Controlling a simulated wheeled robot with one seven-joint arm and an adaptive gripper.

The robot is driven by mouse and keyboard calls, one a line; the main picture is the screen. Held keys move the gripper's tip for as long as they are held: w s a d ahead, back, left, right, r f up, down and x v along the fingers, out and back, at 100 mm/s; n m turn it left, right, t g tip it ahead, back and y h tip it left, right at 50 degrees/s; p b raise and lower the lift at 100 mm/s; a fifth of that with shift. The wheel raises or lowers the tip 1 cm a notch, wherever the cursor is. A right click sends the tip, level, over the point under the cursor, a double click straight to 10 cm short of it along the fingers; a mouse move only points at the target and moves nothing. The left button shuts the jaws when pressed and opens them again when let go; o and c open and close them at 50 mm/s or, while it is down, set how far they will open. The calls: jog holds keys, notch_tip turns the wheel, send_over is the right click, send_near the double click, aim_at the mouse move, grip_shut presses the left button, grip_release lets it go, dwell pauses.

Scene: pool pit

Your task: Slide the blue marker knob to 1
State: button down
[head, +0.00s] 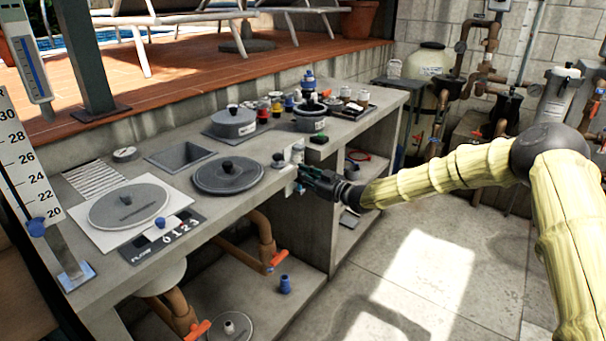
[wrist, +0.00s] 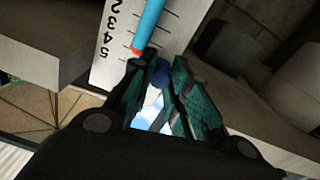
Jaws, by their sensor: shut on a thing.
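A white scale plate (wrist: 115,65) with black ticks and the numbers 2, 3, 4 and 5 is in the wrist view. A light blue bar (wrist: 149,22) with an orange-red tip lies along it. A dark blue knob (wrist: 158,75) sits at the plate's near end, by the 5 end of the scale, between my fingertips. My gripper (wrist: 160,88) is shut on this knob; the fingers partly hide it. In the head view my gripper (head: 306,178) reaches the plate (head: 291,172) on the counter's front face. The number 1 is out of the wrist view.
The grey counter (head: 240,205) holds round lids and a FLOW panel (head: 165,240) with another blue knob (head: 160,222). A tall gauge (head: 22,165) at left has a blue knob too. Open shelves lie below; the floor at right is clear.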

aim_at(303, 189)
notch_tip(303, 189, down, 6)
jog(key=shift+r+b, duration=0.1)
jog(key=shift+b, duration=0.95)
jog(key=c, duration=1.6)
grip_release()
jog(key=shift+d, duration=0.1)
jog(key=v, duration=1.2)
jog(key=shift+s, duration=0.1)
